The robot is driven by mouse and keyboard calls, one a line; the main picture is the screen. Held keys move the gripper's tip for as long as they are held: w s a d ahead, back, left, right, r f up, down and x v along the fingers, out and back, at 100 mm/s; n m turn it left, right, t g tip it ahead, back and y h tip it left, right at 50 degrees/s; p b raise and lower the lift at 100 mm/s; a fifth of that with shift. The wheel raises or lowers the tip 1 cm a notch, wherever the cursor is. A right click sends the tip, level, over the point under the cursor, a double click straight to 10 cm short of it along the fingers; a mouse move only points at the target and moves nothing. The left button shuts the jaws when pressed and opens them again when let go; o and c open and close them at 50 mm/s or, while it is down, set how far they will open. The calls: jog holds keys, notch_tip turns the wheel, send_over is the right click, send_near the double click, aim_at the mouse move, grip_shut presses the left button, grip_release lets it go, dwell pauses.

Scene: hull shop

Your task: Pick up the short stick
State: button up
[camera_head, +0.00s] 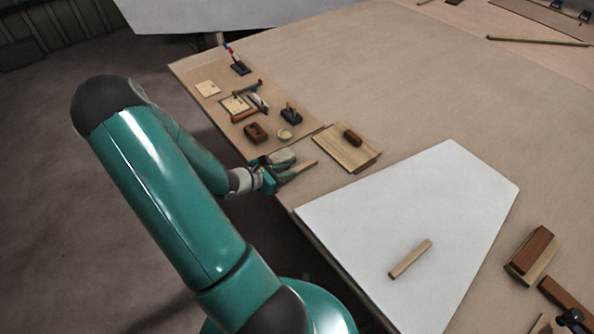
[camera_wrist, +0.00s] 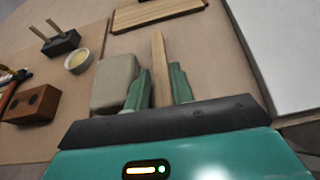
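A pale wooden stick (camera_head: 305,166) lies near the table's left edge; it also shows in the wrist view (camera_wrist: 158,62), running back between my fingers. My gripper (camera_head: 284,176) is low at the table edge, and its green fingers (camera_wrist: 160,88) stand on either side of the stick. A narrow gap shows between the stick and the right finger, so the gripper looks open. The stick's near end is hidden by the gripper. A second pale stick (camera_head: 410,259) lies on the white panel, away from my gripper. I cannot tell which is shorter.
A grey block (camera_wrist: 115,83) lies close beside my left finger. A wooden board (camera_head: 346,150) with a brown block lies beyond the stick. The white panel (camera_head: 440,200) is to the right. A round dish (camera_head: 285,134), a brown block (camera_head: 255,132) and small tools crowd the far left.

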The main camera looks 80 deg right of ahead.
aim_at(297, 169)
jog(key=shift+x, duration=1.6)
grip_shut()
jog(key=shift+r, duration=0.1)
